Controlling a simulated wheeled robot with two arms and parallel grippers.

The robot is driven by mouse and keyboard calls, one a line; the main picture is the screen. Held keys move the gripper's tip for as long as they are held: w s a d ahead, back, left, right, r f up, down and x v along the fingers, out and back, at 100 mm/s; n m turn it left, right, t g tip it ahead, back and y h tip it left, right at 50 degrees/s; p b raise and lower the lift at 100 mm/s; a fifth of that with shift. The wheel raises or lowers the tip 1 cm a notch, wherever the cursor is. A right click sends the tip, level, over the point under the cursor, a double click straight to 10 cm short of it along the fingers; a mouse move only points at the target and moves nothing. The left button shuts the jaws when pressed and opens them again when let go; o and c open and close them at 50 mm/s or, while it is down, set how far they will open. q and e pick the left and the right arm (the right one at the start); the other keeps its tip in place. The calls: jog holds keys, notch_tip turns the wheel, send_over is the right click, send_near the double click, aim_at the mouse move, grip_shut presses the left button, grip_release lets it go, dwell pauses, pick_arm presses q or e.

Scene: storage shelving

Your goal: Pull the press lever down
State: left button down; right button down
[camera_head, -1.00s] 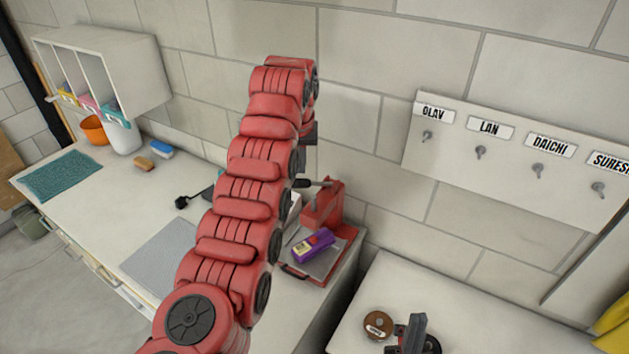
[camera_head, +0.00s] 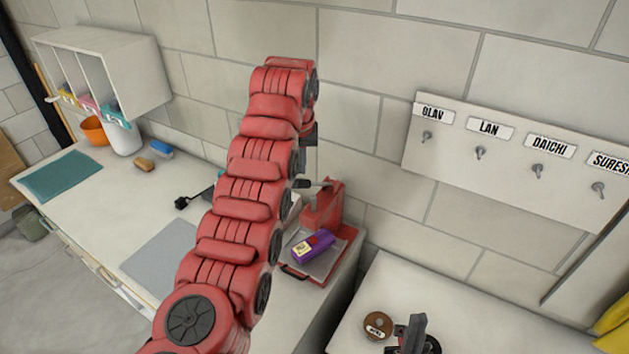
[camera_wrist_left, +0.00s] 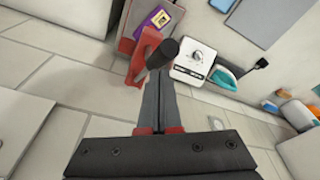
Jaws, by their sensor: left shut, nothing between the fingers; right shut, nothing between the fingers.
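The red press (camera_head: 322,208) stands on the right end of the counter, close to the wall. Its lever (camera_head: 318,184) sticks out to the left near the top, partly hidden by my red left arm. In the left wrist view the lever's black grip (camera_wrist_left: 163,52) points toward the camera. My left gripper (camera_wrist_left: 159,84) is shut and empty, its fingertips close to the grip; whether they touch I cannot tell. In the head view it is mostly hidden behind the arm. A purple box (camera_head: 320,240) lies on the press plate. My right gripper (camera_head: 416,328) is shut and empty at the bottom edge.
A brown roll (camera_head: 378,325) lies on the right table beside my right gripper. A grey mat (camera_head: 158,258), a teal cloth (camera_head: 62,175) and sponges are on the counter. The wall behind the press carries a hook board (camera_head: 510,165) further right.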

aim_at(298, 185)
dwell(0.6)
pick_arm(q)
jog(key=shift+f+b, duration=0.65)
jog(key=shift+b, duration=0.5)
jog(key=shift+s+a+f+b, duration=0.15)
jog(key=shift+f+b, duration=0.55)
jog(key=shift+b, duration=0.95)
jog(key=shift+s+a+f+b, duration=0.1)
jog(key=shift+s+f+b, duration=0.4)
jog(key=shift+b, duration=1.2)
jog(key=shift+a+f+b, duration=0.1)
jog(key=shift+f+b, duration=0.75)
jog(key=shift+b, duration=0.8)
notch_tip(298, 185, down, 6)
jog(key=s+a+b, duration=0.1)
jog(key=b, duration=0.6)
jog(key=shift+s, duration=0.35)
notch_tip(298, 185, up, 17)
jog(key=p, duration=1.7)
jog(key=shift+f, duration=0.1)
